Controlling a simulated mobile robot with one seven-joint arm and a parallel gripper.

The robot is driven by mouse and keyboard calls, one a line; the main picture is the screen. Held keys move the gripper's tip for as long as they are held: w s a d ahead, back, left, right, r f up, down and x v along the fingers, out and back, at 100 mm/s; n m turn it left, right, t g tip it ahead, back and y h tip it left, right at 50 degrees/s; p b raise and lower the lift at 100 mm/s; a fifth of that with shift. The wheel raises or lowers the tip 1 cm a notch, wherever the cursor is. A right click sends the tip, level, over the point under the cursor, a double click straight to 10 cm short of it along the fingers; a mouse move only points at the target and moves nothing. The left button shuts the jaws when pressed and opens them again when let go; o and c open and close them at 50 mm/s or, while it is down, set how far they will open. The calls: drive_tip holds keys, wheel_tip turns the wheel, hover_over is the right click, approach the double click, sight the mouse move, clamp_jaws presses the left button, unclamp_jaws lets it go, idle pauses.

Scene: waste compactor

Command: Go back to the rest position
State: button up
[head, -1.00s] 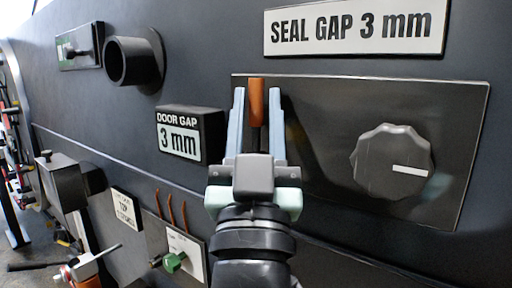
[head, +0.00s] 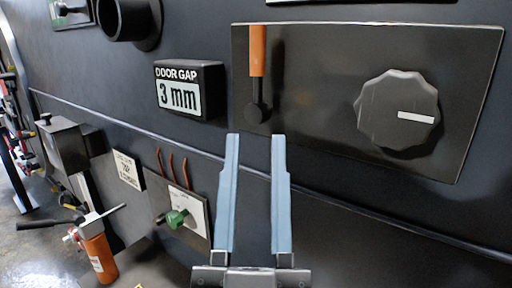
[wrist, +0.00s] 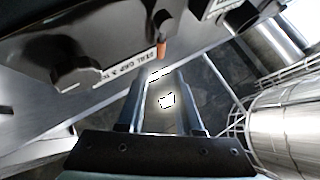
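My gripper (head: 255,140) is in the lower middle of the head view, its two pale blue fingers apart with nothing between them. Its fingertips are just below a lever with an orange handle (head: 257,50) on a dark panel (head: 310,100). The lever points up, and the gripper appears clear of it. In the wrist view my gripper (wrist: 164,78) also shows open and empty, with the orange handle (wrist: 161,49) just beyond the fingertips.
A large round knob (head: 397,112) is on the panel's right. A "DOOR GAP 3 mm" display (head: 188,92) is left of the panel. A green knob (head: 177,218) and an orange cylinder (head: 100,258) are lower left. A metal drum (wrist: 288,135) is at right in the wrist view.

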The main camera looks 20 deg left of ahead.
drive_tip(key=shift+s+d+f, duration=0.1)
drive_tip(key=shift+s+f, duration=0.05)
drive_tip(key=shift+s, duration=0.05)
idle(0.3)
drive_tip(key=d+r+m+t+h, duration=0.1)
drive_tip(key=d+r+h, duration=0.2)
drive_tip(key=r, duration=0.4)
drive_tip(key=d+r+m+h, duration=0.1)
drive_tip(key=d+r+h, duration=0.1)
drive_tip(key=d+r, duration=0.2)
wheel_tip(320, 180, up, 4)
drive_tip(key=shift+d+f+t+h, duration=0.15)
drive_tip(key=shift+d+t+h, duration=0.05)
drive_tip(key=shift+t+h, duration=0.2)
drive_tip(key=shift+w, duration=0.1)
